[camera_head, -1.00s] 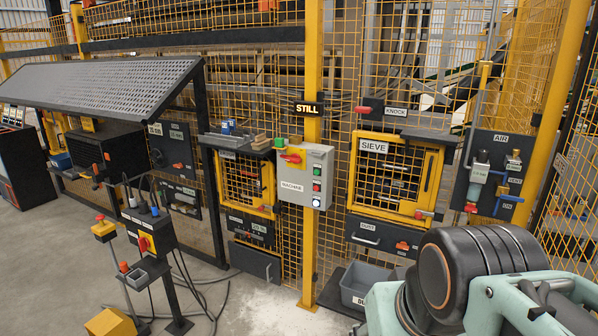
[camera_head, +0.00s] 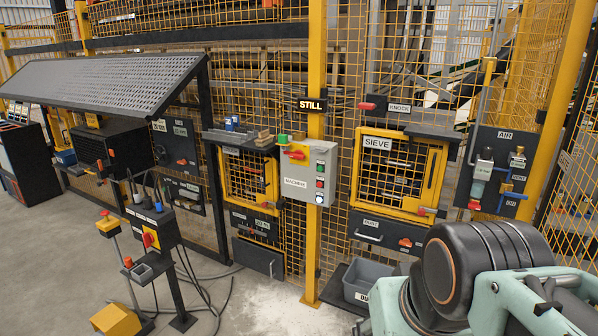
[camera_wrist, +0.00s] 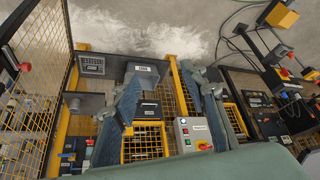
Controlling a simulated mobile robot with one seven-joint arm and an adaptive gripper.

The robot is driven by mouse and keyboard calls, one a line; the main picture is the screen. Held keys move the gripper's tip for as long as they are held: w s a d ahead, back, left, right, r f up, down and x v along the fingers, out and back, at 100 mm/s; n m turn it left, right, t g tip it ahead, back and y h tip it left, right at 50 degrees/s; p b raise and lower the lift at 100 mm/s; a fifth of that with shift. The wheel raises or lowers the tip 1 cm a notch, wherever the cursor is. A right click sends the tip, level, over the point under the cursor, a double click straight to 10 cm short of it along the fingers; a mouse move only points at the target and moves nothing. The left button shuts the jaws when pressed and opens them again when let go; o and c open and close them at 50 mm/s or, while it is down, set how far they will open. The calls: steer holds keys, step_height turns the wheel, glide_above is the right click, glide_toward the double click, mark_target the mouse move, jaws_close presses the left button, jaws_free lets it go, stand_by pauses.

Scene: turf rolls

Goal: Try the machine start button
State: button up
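The grey machine control box (camera_head: 296,172) is fixed to a yellow post, under a lit STILL sign (camera_head: 312,105). It carries a red rotary switch on yellow (camera_head: 296,154), a MACHINE label and a column of small buttons (camera_head: 320,183), one of them red and at least one green. In the wrist view the box (camera_wrist: 186,143) appears beyond and between my gripper's fingers, nearer the right one. My gripper (camera_wrist: 168,100) is open and empty, its two blue-grey fingers wide apart. The head view does not show my gripper; my arm covers the lower right.
The SIEVE door (camera_head: 400,178) and an AIR panel (camera_head: 497,172) stand right of the box. A cluttered shelf (camera_head: 240,138) juts out left of it. A grey bin (camera_head: 365,284) sits low at the right. A switch pedestal (camera_head: 155,235) with cables stands at the left. Floor before the post is clear.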

steer(key=shift+c, duration=0.4)
jaws_close()
stand_by(1.4)
